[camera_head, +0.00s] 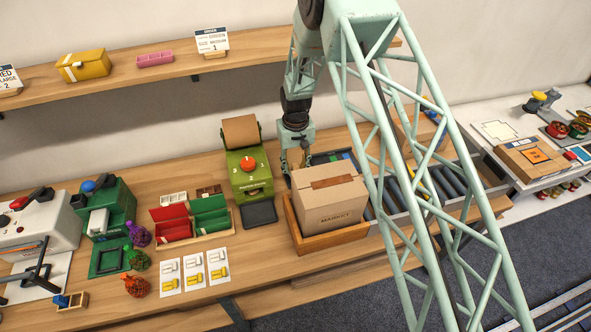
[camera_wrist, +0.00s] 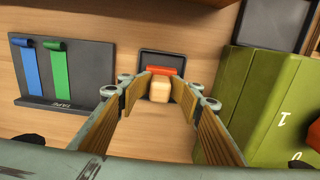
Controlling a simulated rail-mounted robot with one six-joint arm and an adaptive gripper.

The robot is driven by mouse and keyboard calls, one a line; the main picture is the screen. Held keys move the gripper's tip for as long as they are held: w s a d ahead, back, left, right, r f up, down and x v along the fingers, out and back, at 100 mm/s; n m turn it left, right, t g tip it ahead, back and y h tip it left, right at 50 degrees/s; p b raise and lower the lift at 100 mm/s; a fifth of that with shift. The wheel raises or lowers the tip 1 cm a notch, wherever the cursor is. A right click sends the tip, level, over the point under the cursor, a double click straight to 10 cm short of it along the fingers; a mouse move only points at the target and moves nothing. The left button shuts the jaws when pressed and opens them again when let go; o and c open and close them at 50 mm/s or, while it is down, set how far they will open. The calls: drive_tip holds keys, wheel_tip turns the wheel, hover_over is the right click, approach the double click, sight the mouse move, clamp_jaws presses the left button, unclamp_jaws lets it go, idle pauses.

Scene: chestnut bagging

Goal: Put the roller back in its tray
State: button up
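The roller (camera_wrist: 158,86) shows in the wrist view with a red-orange head and a pale tan handle that points towards me. Its head overlaps a small dark square tray (camera_wrist: 176,60) on the wooden bench. I cannot tell whether it rests in the tray or is above it. My gripper (camera_wrist: 163,88) has its two ribbed fingers apart, one on each side of the handle, with a gap on the right. In the head view my gripper (camera_head: 296,160) points down behind the cardboard box, and the roller is hidden there.
The cardboard box (camera_head: 328,203) stands in a wooden tray (camera_head: 297,235) just in front of my gripper. A green machine (camera_head: 249,178) is close by; it also fills the right of the wrist view (camera_wrist: 268,95). A dark tape board (camera_wrist: 92,62) with blue and green strips lies left there.

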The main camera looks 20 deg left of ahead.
drive_tip(key=shift+r+p, duration=0.35)
drive_tip(key=shift+r, duration=0.2)
drive_tip(key=shift+r+b, duration=0.45)
drive_tip(key=shift+r, duration=2.2)
